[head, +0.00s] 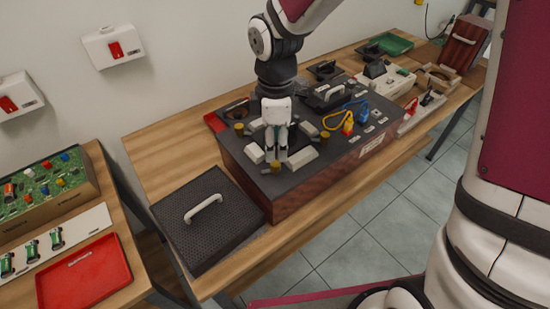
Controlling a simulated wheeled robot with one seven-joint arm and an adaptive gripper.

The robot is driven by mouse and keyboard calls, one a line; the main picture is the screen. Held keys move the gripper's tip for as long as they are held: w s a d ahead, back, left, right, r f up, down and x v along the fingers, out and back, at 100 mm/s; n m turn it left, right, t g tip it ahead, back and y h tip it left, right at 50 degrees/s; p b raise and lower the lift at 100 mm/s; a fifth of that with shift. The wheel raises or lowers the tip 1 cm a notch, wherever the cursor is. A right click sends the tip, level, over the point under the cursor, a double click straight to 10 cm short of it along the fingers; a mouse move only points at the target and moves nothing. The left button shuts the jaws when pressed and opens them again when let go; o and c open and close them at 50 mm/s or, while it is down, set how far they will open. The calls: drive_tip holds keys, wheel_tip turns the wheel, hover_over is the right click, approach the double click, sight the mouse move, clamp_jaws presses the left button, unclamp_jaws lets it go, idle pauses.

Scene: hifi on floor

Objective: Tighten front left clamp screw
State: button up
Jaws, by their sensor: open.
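A dark hifi unit (300,188) with reddish wooden sides lies on the wooden table. Several small brass-coloured screws stand on its top panel: one at the near edge (275,168), one at the left (239,129), and one at the right (325,136). Pale clamp blocks (302,158) sit among them. My gripper (276,156) points down over this part of the panel, its fingers apart and empty. Its fingertips show just above the near-edge screw; I cannot tell whether they touch it. My gripper and wrist hide the middle of the clamp area.
A black perforated cover (185,235) with a white handle lies left of the unit. Yellow and blue cable plugs (347,121) and a black handle (327,92) rise from the panel's right. A red tray (85,270) and circuit board (45,187) lie on the left table.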

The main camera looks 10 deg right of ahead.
sight(275, 164)
wheel_tip(275, 164, down, 7)
drive_tip(key=shift+r, duration=0.2)
clamp_jaws()
